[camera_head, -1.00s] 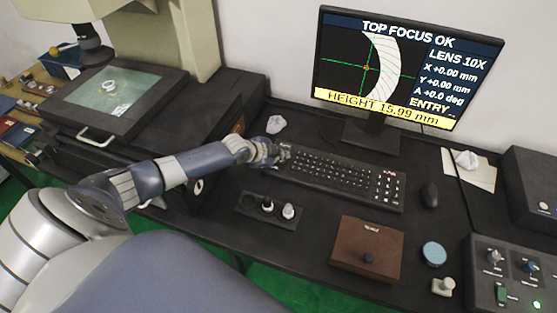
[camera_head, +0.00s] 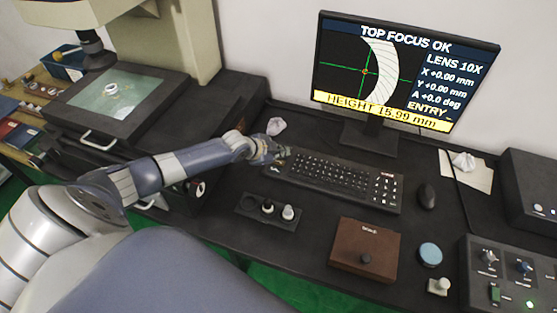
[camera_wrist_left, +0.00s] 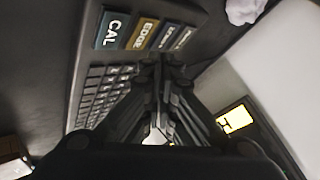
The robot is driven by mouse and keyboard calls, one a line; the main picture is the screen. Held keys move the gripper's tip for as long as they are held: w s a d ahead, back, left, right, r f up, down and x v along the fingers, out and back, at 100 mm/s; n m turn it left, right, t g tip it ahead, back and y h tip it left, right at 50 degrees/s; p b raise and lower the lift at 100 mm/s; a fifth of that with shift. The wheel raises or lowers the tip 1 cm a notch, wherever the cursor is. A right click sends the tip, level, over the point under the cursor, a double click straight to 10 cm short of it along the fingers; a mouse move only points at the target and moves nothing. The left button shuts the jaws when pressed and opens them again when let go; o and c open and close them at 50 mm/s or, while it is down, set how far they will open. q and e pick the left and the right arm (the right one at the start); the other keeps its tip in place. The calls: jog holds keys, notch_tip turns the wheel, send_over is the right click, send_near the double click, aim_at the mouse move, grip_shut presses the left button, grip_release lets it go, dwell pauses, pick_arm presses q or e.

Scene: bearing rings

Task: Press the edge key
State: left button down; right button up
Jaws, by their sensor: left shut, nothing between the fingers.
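The edge key (camera_wrist_left: 143,33) is a tan key lettered EDGE in the left wrist view, between a blue-grey CAL key (camera_wrist_left: 113,29) and further labelled keys. These keys lie at the left end of the black keyboard (camera_head: 335,178) in the head view, where my left gripper covers them. My left gripper (camera_head: 284,154) is shut and empty over that end. In the left wrist view its fingertips (camera_wrist_left: 160,66) show just below the row of labelled keys; whether they touch anything I cannot tell. My right gripper is not in view.
The monitor (camera_head: 400,70) stands behind the keyboard and reads TOP FOCUS OK. A holder (camera_head: 250,207) with small pieces and a brown box (camera_head: 352,250) are in front. Crumpled paper (camera_head: 276,126) lies just behind my left gripper.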

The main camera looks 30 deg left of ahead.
aim_at(280, 164)
pick_arm(q)
jog(key=shift+r+p, duration=1.4)
jog(key=shift+r, duration=0.6)
jog(key=shift+f, duration=0.1)
